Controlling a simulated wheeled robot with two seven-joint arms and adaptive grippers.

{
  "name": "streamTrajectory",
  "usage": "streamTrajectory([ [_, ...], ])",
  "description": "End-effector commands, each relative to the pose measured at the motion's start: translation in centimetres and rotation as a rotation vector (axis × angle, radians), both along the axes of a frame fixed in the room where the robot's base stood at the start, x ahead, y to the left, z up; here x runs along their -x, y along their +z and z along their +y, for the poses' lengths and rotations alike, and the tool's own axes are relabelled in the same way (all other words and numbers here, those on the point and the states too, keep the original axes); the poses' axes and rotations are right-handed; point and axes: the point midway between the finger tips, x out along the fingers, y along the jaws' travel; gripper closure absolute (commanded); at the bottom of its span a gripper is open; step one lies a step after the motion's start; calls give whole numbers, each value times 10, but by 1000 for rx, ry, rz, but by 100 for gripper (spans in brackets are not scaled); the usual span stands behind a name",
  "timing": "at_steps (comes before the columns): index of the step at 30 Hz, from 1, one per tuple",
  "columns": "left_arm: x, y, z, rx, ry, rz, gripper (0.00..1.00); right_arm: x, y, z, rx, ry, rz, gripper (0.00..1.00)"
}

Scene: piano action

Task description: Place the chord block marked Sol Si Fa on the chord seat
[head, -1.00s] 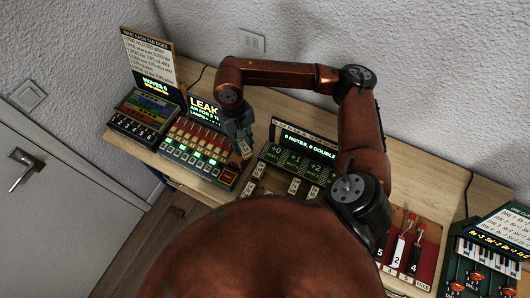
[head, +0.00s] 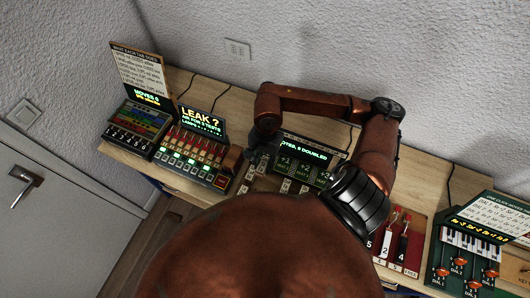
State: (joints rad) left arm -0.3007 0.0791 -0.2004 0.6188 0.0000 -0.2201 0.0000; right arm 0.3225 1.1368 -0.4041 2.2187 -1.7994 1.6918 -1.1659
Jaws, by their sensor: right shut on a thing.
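My right gripper (head: 258,143) reaches down at the left end of the green chord panel (head: 303,168), whose screen mentions "doubled". It is shut on a small block, mostly hidden here; its marking cannot be read. Several small pale labelled pieces (head: 262,166) are at the panel's left side, close below the gripper. I cannot make out the chord seat for certain; my arm and body hide much of the panel's front. My left gripper is not in view.
Left of the gripper stands the "LEAK ?" panel (head: 203,118) with lit buttons. Further left is a coloured panel (head: 140,125) with a sign. A red tray (head: 415,232) with numbered pieces and a green piano-key panel (head: 470,245) stand at right. Bare wood shows behind the panels.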

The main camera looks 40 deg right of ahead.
Motion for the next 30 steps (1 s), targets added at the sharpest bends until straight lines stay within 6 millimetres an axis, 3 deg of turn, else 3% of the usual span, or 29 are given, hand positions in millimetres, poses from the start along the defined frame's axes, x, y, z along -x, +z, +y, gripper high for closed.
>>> streamTrajectory([
  [7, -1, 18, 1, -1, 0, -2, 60, -44, -24, -40, -1, -5, 4, 100],
  [12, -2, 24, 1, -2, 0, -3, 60, -63, -57, -57, -4, -2, 3, 100],
  [23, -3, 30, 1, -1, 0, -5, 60, -81, -88, -74, -3, 0, 3, 100],
  [30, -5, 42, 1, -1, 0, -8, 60, -80, -114, -73, -2, 3, 2, 100],
])
